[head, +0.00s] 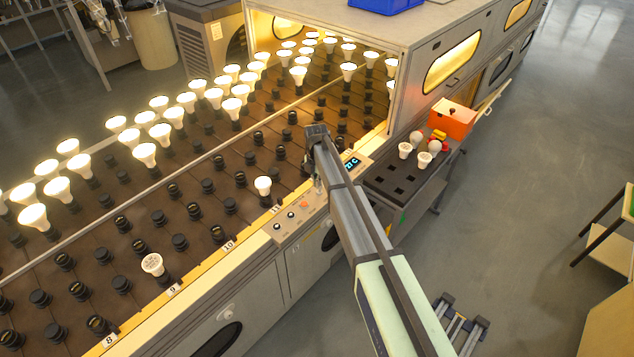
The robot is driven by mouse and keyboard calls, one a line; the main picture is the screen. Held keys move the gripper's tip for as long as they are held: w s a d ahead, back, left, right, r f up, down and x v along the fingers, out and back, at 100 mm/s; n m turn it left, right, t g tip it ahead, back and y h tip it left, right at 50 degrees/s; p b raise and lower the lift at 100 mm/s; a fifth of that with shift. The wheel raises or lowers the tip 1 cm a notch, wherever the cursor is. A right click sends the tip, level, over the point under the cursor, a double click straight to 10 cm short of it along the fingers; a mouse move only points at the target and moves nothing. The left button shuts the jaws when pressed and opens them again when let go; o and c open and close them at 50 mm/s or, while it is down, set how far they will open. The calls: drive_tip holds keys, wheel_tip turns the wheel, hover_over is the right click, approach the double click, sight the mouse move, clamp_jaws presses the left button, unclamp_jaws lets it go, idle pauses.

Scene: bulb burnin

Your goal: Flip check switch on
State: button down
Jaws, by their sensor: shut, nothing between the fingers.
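A pale control panel (283,229) runs along the front edge of the burn-in machine. It carries small dark knobs or switches (290,214), an orange button (304,205) and a lit display (352,164). I cannot tell for sure which control is the check switch, or its position. My gripper (318,184) points down over the panel, just right of the orange button. It is shut and holds nothing. The arm hides part of the panel beside it, and I cannot tell whether the fingertips touch anything.
Rows of sockets fill the brown deck (190,262), with many lit bulbs at the back. Unlit bulbs stand at the front, one (152,264) near label 9. At right, a black tray (386,188) holds a few bulbs near an orange box (453,119). A heated tunnel (400,60) stands behind.

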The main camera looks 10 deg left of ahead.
wheel_tip(320, 180, up, 10)
drive_tip(key=w+d+p, duration=0.1)
drive_tip(key=w+p, duration=0.1)
drive_tip(key=p, duration=0.1)
drive_tip(key=shift+w+d+f, duration=0.15)
drive_tip(key=shift+d+f, duration=0.05)
drive_tip(key=shift+d, duration=0.05)
idle(0.4)
